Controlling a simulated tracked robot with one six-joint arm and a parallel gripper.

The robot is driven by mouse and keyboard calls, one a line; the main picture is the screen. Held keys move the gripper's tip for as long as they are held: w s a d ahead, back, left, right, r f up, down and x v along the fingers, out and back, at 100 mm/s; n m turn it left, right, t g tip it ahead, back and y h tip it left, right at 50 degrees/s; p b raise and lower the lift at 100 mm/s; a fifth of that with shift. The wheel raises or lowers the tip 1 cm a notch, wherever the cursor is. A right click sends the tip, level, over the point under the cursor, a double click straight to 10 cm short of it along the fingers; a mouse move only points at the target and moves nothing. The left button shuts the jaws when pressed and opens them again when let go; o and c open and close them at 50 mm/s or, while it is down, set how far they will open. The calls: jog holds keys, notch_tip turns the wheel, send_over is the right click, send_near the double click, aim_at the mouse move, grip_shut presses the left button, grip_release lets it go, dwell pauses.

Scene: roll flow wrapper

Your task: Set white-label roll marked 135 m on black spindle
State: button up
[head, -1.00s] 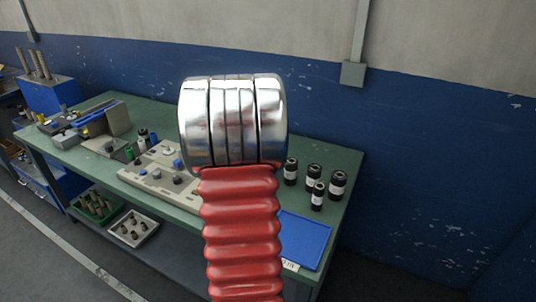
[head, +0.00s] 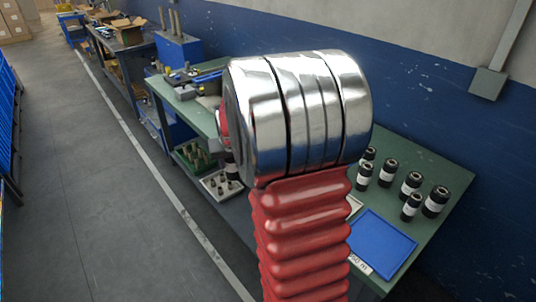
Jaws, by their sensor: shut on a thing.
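My arm, with its polished metal joint and red ribbed sleeve, fills the middle of the head view and hides my gripper. The black spindle is hidden behind my arm.
A blue tray (head: 382,245) lies at the table's front edge, with a partly hidden white card (head: 359,264) before it. Below the green table (head: 445,172) are a green bin (head: 193,157) and a pale bin (head: 217,187). Open floor (head: 90,200) lies left.

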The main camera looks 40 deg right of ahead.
jog(key=w+a+n+y, duration=0.1)
jog(key=w+a+n, duration=0.1)
jog(key=a, duration=1.2)
jog(key=w+a+n+y, duration=0.2)
jog(key=a+n, duration=0.1)
jog(key=a, duration=1.1)
jog(key=shift+w+r+n+t, duration=0.2)
jog(key=shift+r+n+t, duration=0.15)
jog(key=shift+n+t, duration=0.05)
jog(key=shift+w, duration=0.1)
